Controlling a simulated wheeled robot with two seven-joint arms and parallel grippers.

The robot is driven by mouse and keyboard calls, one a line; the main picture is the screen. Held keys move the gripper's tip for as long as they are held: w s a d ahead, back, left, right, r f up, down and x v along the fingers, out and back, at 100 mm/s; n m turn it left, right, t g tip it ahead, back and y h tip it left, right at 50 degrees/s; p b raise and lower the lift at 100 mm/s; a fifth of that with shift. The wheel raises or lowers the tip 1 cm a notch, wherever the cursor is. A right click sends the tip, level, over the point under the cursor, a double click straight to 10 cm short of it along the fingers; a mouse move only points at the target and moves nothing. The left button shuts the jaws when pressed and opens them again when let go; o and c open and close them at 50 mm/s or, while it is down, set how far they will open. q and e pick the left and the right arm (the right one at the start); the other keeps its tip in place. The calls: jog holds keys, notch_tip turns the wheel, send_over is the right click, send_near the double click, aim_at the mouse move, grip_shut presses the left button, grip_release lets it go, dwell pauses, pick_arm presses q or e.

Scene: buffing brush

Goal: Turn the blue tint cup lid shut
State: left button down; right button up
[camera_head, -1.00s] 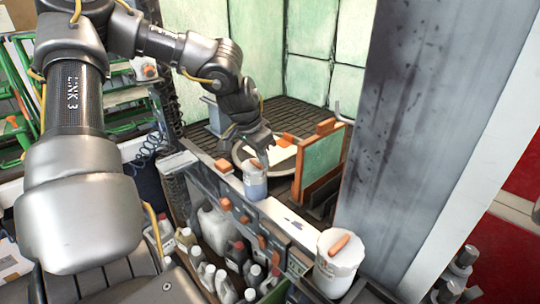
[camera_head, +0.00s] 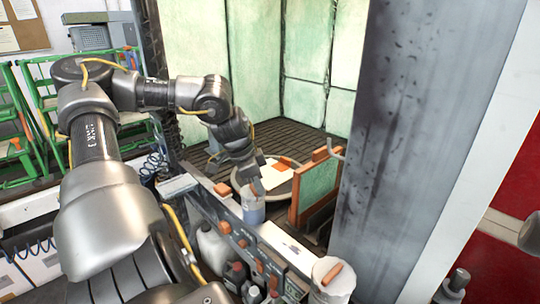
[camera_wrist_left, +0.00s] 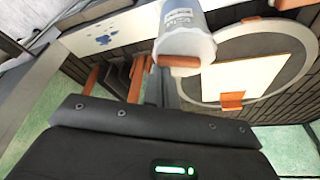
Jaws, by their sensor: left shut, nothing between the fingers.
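The blue tint cup (camera_head: 252,212) stands on the narrow ledge in front of the booth. An orange grip bar (camera_head: 257,188) shows at its top. My left gripper (camera_head: 254,180) is shut and empty, pointing down right at the cup's top; I cannot tell whether it touches the lid. In the left wrist view the cup (camera_wrist_left: 186,32) is at the top middle with printed lettering, and its orange lid bar (camera_wrist_left: 180,61) lies just beyond the dark gripper body. The fingertips are not clear there. My right gripper is not in view.
A second, white cup (camera_head: 322,291) with an orange bar stands nearer on the ledge. Behind are a round turntable (camera_head: 242,184) with a pale panel and a green orange-edged board (camera_head: 319,187). A grey pillar (camera_head: 405,130) blocks the right. Bottles (camera_head: 213,245) sit below the ledge.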

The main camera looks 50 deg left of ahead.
pick_arm(q)
jog(key=m+p, duration=0.1)
jog(key=m, duration=0.1)
jog(key=s+m+g+h+p, duration=0.1)
jog(key=m, duration=0.2)
jog(key=shift+s+a+r, duration=0.1)
jog(key=m, duration=0.1)
jog(key=m+p, duration=0.1)
jog(key=m+g+h+p, duration=0.1)
jog(key=m, duration=0.1)
jog(key=shift+s+a, duration=0.25)
jog(key=shift+s, duration=0.1)
jog(key=shift+s+p, duration=0.1)
jog(key=shift+p, duration=0.2)
jog(key=shift+s+a, duration=0.15)
jog(key=shift+a, duration=0.05)
jog(key=shift+a+p, duration=0.1)
jog(key=shift+p, duration=0.2)
jog(key=shift+w+a, duration=0.35)
jog(key=shift+w, duration=0.3)
